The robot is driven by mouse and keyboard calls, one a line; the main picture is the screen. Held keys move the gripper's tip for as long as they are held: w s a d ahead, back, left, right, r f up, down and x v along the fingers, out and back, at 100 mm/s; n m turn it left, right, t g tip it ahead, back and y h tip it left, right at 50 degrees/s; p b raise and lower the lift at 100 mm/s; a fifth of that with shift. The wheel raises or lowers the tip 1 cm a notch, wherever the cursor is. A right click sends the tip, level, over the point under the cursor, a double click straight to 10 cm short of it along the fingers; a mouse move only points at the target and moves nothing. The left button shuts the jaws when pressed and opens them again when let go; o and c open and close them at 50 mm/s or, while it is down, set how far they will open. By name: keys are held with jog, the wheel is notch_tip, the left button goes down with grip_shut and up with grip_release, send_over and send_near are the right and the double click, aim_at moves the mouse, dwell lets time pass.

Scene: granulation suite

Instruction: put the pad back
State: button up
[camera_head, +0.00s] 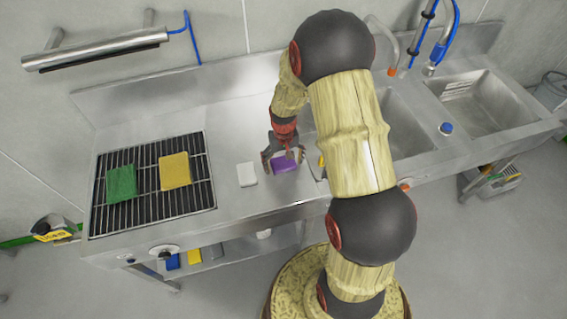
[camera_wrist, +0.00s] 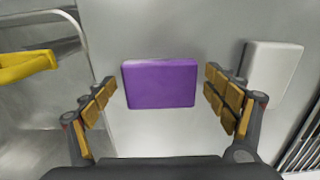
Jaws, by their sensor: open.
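A purple pad (camera_head: 286,163) lies on the steel counter, to the left of the sink. My gripper (camera_head: 283,160) is over it, with the fingers spread. In the wrist view the purple pad (camera_wrist: 160,84) lies between the two open fingers (camera_wrist: 160,97), with a gap on each side. A white pad (camera_head: 247,174) lies on the counter just left of the purple one; it also shows in the wrist view (camera_wrist: 270,78). A green pad (camera_head: 121,183) and a yellow pad (camera_head: 174,171) lie on the black slatted rack (camera_head: 147,203).
The sink basins (camera_head: 484,104) are at the right, with a blue-capped item (camera_head: 446,128) on the rim between them. A yellow thing (camera_wrist: 26,66) shows by the basin in the wrist view. Blue and yellow items (camera_head: 194,256) sit on the lower shelf. The counter between rack and white pad is clear.

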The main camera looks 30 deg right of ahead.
notch_tip(320, 180, up, 12)
jog(key=p, duration=0.2)
notch_tip(320, 180, up, 16)
jog(key=r+n+t, duration=0.1)
jog(key=t, duration=0.2)
send_over(283, 163)
jog(key=s+a, duration=0.6)
jog(key=a, duration=0.2)
jog(key=s+a+r+n+t, duration=0.1)
jog(key=s+a+r, duration=0.2)
jog(key=s, duration=0.4)
jog(key=s+a+r+n+t, duration=0.1)
jog(key=s+a+r, duration=0.2)
jog(key=s+r, duration=0.2)
jog(key=shift+s+t, duration=0.3)
jog(key=shift+s, duration=0.65)
notch_tip(283, 163, down, 7)
jog(key=b, duration=0.7)
jog(key=shift+r, duration=0.15)
